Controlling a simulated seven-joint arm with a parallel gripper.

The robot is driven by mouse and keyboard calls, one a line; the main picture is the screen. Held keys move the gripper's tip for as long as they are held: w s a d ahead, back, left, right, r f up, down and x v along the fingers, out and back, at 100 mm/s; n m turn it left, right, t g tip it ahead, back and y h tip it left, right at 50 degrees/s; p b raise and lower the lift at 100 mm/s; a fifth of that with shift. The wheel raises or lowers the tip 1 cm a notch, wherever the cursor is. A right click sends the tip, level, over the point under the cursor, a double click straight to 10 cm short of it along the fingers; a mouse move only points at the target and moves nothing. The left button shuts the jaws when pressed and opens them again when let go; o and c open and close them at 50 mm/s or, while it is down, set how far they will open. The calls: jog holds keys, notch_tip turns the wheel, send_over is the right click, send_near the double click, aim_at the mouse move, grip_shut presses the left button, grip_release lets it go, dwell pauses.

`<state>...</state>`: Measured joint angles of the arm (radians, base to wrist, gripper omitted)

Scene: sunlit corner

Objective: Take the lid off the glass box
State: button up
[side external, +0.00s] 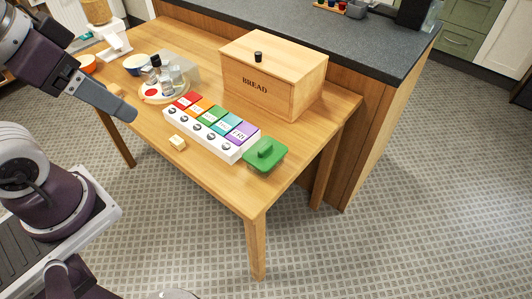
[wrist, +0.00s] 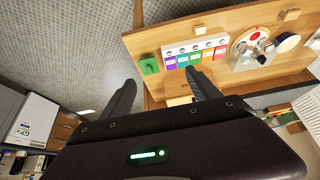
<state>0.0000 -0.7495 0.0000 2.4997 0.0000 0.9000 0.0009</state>
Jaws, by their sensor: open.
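A pale, see-through box (side external: 184,66), which looks like the glass box, stands toward the back left of the wooden table in the side view. Items in front partly hide it, and I cannot make out its lid. A green piece with a raised handle (side external: 264,154) lies at the table's front right corner, and it also shows in the wrist view (wrist: 149,66). My gripper (side external: 122,108) is above the table's left side in the side view, apart from the box.
A wooden bread box (side external: 274,78) stands at the back. A white rack with coloured tabs (side external: 205,130) lies across the middle, with a small cream block (side external: 178,142) before it. A round tray (side external: 151,94) holds jars. Bowls (side external: 134,63) stand left. The front table edge is clear.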

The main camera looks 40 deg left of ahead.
jog(key=w+d+m+g, duration=0.1)
jog(key=w+m+g, duration=0.1)
jog(key=w+m, duration=0.5)
jog(key=m+g, duration=0.3)
jog(key=m, duration=0.7)
send_over(265, 147)
jog(key=s, duration=0.1)
notch_tip(265, 147, down, 19)
jog(key=shift+m+g, duration=0.3)
jog(key=shift+m, duration=0.2)
jog(key=f, duration=0.6)
jog(key=w+f, duration=0.1)
jog(key=f, duration=0.2)
jog(key=shift+f, duration=0.4)
jog(key=shift+c, duration=0.4)
